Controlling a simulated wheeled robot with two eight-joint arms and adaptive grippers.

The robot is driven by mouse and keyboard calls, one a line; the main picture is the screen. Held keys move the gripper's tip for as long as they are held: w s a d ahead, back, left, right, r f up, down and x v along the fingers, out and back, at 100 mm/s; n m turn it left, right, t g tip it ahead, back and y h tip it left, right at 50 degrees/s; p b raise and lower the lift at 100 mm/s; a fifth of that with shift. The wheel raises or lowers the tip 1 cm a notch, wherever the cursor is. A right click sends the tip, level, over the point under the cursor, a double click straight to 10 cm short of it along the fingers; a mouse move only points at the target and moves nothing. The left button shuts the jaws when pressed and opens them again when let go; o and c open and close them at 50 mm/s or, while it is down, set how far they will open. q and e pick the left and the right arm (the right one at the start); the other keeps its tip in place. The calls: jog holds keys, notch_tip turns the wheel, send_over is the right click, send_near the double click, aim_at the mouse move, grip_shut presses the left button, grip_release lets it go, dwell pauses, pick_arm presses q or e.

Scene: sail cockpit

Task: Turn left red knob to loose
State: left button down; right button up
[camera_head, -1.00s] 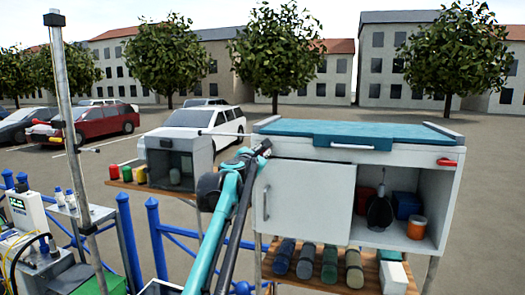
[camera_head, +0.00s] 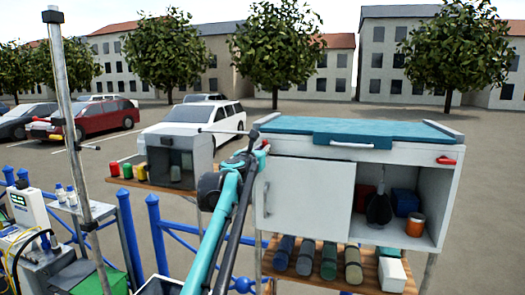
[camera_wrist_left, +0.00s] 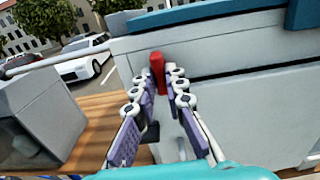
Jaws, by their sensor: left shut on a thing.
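The left red knob sits at the upper left front corner of the grey cabinet (camera_head: 310,190). In the left wrist view the knob (camera_wrist_left: 157,68) stands upright between my fingertips, in front of the cabinet's grey face. In the head view only a small red part of it (camera_head: 265,146) shows beside my gripper. My left gripper (camera_head: 258,142) is shut on the knob; its linked fingers also show in the left wrist view (camera_wrist_left: 168,82). The fingers hide part of the knob. My right gripper is not in view.
A second red knob (camera_head: 446,161) is at the cabinet's right corner. The cabinet has a teal top (camera_head: 350,127) and an open right compartment with jars. A small grey box (camera_head: 180,160) stands on a wooden shelf to the left. Blue posts (camera_head: 158,235) stand in front.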

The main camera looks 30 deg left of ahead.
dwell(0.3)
pick_arm(q)
jog(key=c, duration=1.6)
grip_release()
jog(key=shift+o, duration=0.2)
jog(key=v, duration=1.2)
jog(key=shift+f, duration=0.1)
